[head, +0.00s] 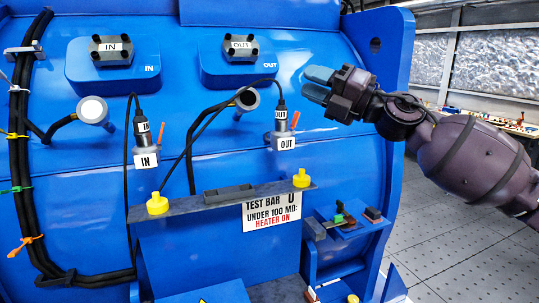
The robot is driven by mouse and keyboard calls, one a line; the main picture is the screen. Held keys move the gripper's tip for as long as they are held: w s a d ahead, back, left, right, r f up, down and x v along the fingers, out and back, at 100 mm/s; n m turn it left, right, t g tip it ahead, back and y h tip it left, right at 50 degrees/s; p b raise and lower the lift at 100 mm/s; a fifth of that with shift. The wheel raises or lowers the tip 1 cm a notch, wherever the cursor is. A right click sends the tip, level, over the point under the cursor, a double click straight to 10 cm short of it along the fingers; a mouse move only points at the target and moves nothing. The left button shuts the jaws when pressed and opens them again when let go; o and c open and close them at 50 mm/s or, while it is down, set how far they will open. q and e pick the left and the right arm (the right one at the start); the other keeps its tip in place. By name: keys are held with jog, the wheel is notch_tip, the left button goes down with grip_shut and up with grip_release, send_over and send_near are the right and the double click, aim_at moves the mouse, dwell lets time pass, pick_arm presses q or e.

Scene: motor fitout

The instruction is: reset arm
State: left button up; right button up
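My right gripper (317,84) is at the upper right, in front of the blue motor housing (330,155) near its right flange. Its two fingers point left and look apart, with nothing visible between them. My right arm comes in from the right edge. The gripper is up and to the right of the plugged OUT connector (281,121) and appears clear of it. An IN connector (144,142) is plugged in further left. My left gripper is not in view.
A grey test bar (222,195) with yellow knobs (157,204) crosses the lower middle. A small blue shelf (345,226) with small parts sits at lower right. Black cables (24,180) run down the left. Open floor (460,255) lies at right.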

jog(key=s+d+f+m+t+h, duration=0.1)
jog(key=d+f+m+t+h, duration=0.25)
jog(key=f+m, duration=0.7)
jog(key=s+d+f+m+t+h, duration=0.2)
jog(key=d+f+m+h, duration=0.4)
jog(key=f, duration=0.7)
jog(key=s+d+f+m+t+h, duration=0.1)
jog(key=d+f+m+t+h, duration=0.2)
jog(key=f+m, duration=0.8)
jog(key=s+d+f+m+g+h, duration=0.2)
jog(key=s+f, duration=0.7)
jog(key=s+d+f+m+g+h, duration=0.2)
jog(key=s+f+m, duration=0.1)
jog(key=s+f, duration=0.6)
jog(key=s+d+f+m+g+h, duration=0.2)
jog(key=s+f+m+h, duration=0.1)
jog(key=s+f, duration=0.6)
jog(key=shift+s+d+f, duration=0.35)
jog(key=shift+s+f, duration=0.05)
jog(key=shift+f, duration=0.5)
